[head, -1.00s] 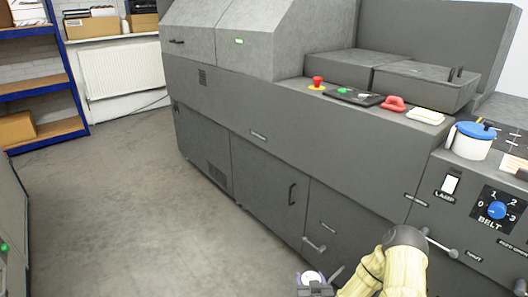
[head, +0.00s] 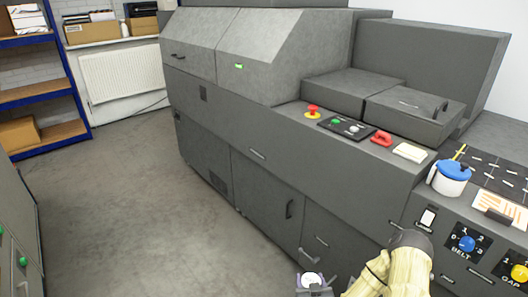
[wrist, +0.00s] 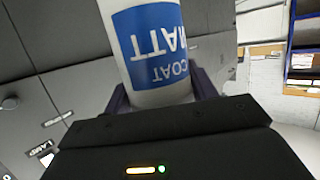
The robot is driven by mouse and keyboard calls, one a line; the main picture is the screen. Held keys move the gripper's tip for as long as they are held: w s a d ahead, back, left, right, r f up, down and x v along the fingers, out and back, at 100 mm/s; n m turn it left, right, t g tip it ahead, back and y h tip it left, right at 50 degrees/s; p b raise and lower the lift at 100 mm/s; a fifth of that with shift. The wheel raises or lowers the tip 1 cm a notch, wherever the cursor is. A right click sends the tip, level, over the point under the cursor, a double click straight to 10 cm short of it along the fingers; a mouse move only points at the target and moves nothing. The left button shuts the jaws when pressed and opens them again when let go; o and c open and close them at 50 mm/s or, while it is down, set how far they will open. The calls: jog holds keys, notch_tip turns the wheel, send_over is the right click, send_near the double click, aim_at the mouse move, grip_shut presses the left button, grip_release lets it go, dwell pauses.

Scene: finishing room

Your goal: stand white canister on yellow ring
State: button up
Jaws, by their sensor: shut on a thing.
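The white canister (wrist: 155,45) has a blue label reading COAT MATT, upside down in the wrist view. My gripper (wrist: 162,88) is shut on it, with a dark finger on each side. In the head view the canister's round white top (head: 311,279) shows at the bottom edge, between the fingers of my gripper (head: 313,288). Its lower part is hidden there. I cannot make out a separate yellow ring. A yellow collar (head: 312,115) sits under the red push button on the grey machine.
The long grey machine (head: 262,155) fills the middle and right. A blue-framed shelf (head: 62,65) stands far left. The floor (head: 110,210) at left is clear.

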jog(key=r+p, duration=0.3)
jog(key=s+r+p, duration=0.1)
jog(key=r+p, duration=0.2)
jog(key=r, duration=0.1)
jog(key=s+r+p, duration=0.1)
jog(key=r+p, duration=0.2)
jog(key=shift+s+a+r, duration=0.1)
jog(key=shift+r, duration=0.1)
jog(key=shift+f, duration=0.1)
jog(key=shift+s, duration=0.15)
jog(key=shift+a, duration=0.15)
dwell(0.3)
